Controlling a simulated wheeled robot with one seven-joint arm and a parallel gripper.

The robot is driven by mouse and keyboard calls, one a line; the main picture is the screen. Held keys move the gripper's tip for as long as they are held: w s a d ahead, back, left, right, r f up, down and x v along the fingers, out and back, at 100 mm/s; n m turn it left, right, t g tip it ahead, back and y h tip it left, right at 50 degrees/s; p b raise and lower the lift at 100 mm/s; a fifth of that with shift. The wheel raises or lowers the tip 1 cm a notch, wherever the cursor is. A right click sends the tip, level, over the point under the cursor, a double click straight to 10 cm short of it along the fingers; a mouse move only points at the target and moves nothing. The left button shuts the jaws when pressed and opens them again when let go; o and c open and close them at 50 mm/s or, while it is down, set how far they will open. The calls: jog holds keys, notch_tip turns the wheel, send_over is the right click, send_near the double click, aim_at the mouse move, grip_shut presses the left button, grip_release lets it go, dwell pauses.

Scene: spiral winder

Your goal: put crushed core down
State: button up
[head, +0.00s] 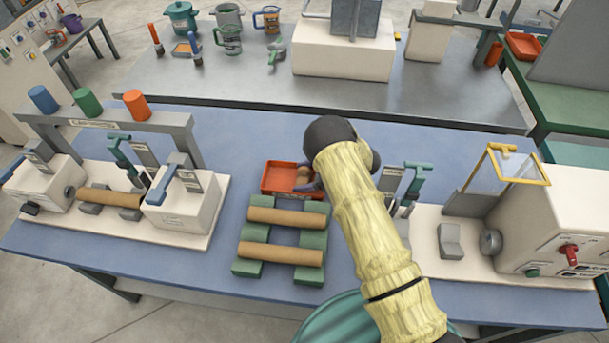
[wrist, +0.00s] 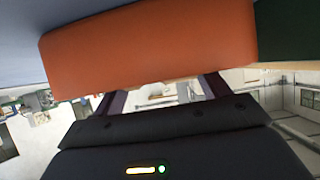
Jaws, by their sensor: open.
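A red-orange tray (head: 272,178) sits on the blue bench behind a green rack. A short brown core piece (head: 303,175) shows at the tray's right side; whether it is crushed I cannot tell. My gripper (head: 312,184) is at the tray's right end beside this piece, partly hidden by my own arm. In the wrist view the tray's orange wall (wrist: 150,50) fills the upper middle. My gripper (wrist: 165,92) shows there with its two dark fingers apart, and no core is visible between them.
The green rack (head: 252,225) bears two brown cores (head: 288,216). A winder with a core (head: 112,198) stands at left, with colored cylinders on a rail behind it. A white machine (head: 535,225) with a red knob stands at right. A grey table lies behind.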

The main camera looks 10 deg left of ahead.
jog(key=shift+r, duration=0.2)
jog(key=b+v, duration=0.1)
jog(key=v, duration=0.6)
jog(key=shift+w+d, duration=0.1)
jog(key=shift+d, duration=0.2)
dwell(0.6)
jog(key=shift+c, duration=0.3)
dwell(0.3)
